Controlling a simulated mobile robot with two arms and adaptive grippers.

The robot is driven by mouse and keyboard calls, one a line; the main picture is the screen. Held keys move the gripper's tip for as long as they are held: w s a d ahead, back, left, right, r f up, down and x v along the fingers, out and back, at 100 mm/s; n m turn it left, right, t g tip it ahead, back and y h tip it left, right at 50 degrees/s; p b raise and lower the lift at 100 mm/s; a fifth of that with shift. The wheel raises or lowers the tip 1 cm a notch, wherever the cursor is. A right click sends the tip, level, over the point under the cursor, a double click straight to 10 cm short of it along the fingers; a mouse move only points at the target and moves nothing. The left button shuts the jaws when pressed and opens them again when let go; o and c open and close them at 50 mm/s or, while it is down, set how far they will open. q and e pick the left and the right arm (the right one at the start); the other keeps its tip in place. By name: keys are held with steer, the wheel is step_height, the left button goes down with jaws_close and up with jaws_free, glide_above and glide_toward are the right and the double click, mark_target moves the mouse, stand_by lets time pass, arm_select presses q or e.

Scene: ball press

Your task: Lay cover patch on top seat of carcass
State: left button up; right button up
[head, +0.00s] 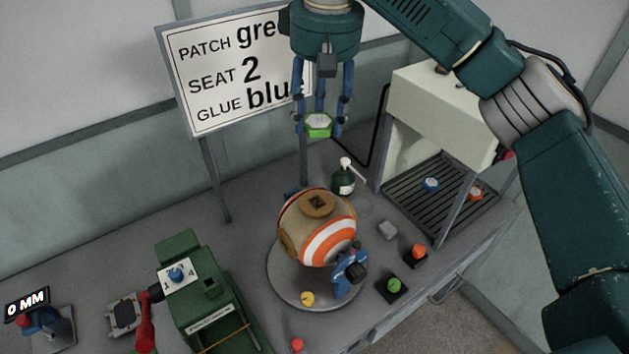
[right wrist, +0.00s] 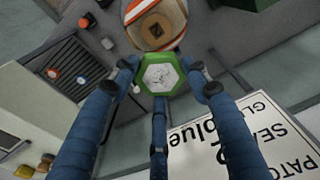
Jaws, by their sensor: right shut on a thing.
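My right gripper (head: 320,122) hangs from above with its fingers closed around the green cover patch (head: 317,125). The patch is a green hexagon with a pale centre, held well above the table; it also shows between the fingers in the right wrist view (right wrist: 159,73). The ball-shaped carcass (head: 326,238), tan with orange and white bands, sits below on a round grey turntable (head: 285,285). Its top seat (head: 318,204) is a tan disc with a dark square recess, empty and facing up. The patch is apart from the carcass. My left gripper is not in view.
A sign (head: 225,75) reads patch green, seat 2, glue blue. A dark pump bottle (head: 344,182) stands behind the carcass. A press frame (head: 430,110) with a slatted tray is at right. A blue clamp (head: 349,272) is beside the carcass; a green machine (head: 196,285) is at left.

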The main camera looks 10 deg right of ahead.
mark_target(318, 125)
steer(key=f, duration=0.3)
steer(key=shift+s+a+f, duration=0.25)
steer(key=shift+s+f, duration=0.1)
steer(key=shift+s, duration=0.05)
steer(key=f+p, duration=0.1)
steer(key=f, duration=0.4)
steer(key=f+p, duration=0.2)
steer(key=f, duration=0.4)
steer(key=shift+w+d, duration=0.2)
steer(key=shift+f, duration=0.2)
step_height(318, 125, down, 4)
steer(key=shift+r+p, duration=0.25)
steer(key=shift+p, duration=0.4)
steer(key=shift+f, duration=0.45)
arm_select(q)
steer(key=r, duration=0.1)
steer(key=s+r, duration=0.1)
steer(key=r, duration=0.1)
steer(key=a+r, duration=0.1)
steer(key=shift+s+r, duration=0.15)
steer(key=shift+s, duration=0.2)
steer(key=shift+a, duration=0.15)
arm_select(e)
steer(key=o, duration=1)
steer(key=shift+f, duration=0.1)
